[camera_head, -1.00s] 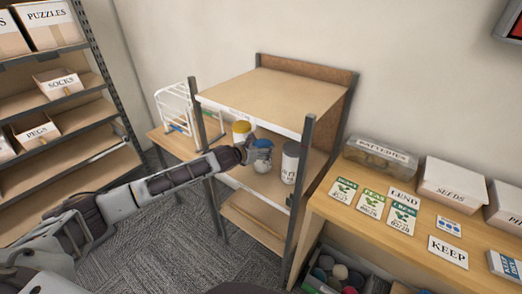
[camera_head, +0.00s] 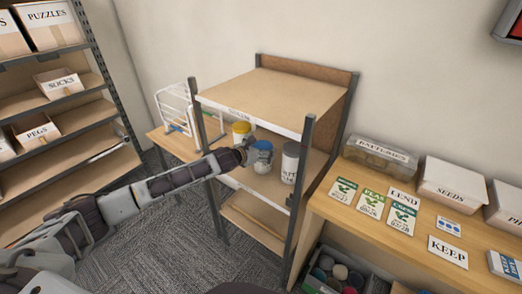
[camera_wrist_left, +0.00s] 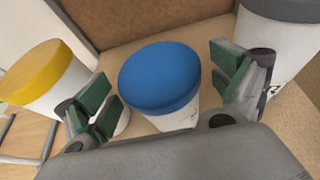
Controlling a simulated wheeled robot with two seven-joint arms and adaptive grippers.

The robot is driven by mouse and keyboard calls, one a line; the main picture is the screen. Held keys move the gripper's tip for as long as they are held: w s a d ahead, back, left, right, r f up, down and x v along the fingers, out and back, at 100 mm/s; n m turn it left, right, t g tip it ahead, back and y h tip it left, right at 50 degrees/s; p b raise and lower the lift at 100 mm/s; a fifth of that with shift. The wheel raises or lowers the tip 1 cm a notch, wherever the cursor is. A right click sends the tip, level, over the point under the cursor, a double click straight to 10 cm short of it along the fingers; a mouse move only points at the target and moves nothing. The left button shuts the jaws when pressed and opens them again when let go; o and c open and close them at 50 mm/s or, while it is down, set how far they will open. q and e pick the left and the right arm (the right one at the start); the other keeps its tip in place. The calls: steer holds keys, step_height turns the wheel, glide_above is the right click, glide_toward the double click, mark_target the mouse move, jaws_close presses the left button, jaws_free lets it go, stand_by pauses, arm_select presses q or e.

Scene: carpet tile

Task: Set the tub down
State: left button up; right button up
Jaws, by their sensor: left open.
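The tub with the blue lid (camera_head: 263,146) stands upright on the middle board of the open shelf unit (camera_head: 310,160). In the left wrist view the blue-lidded tub (camera_wrist_left: 160,78) sits between the spread fingers, with its white lower side partly hidden by my gripper body. My left gripper (camera_head: 248,153) is open just in front of the tub; its green-padded fingers lie to either side, with gaps visible. My right gripper is not in view.
A yellow-lidded tub (camera_wrist_left: 38,75) stands left of the blue one, close to a finger. A grey-lidded white tub (camera_head: 290,163) stands to the right, close to the other finger. Shelf posts (camera_head: 301,165) flank the opening, and the top board (camera_head: 270,90) lies above.

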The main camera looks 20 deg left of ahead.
arm_select(q)
steer(key=shift+r, duration=0.1)
steer(key=shift+s+a+r, duration=0.15)
steer(key=shift+s, duration=0.2)
steer(key=shift+s+a+r, duration=0.25)
steer(key=shift+s, duration=0.3)
steer(key=v, duration=0.9)
steer(key=shift+s, duration=0.4)
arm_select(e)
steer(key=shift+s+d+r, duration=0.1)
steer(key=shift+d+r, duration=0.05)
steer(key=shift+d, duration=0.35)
arm_select(q)
steer(key=shift+r, duration=0.15)
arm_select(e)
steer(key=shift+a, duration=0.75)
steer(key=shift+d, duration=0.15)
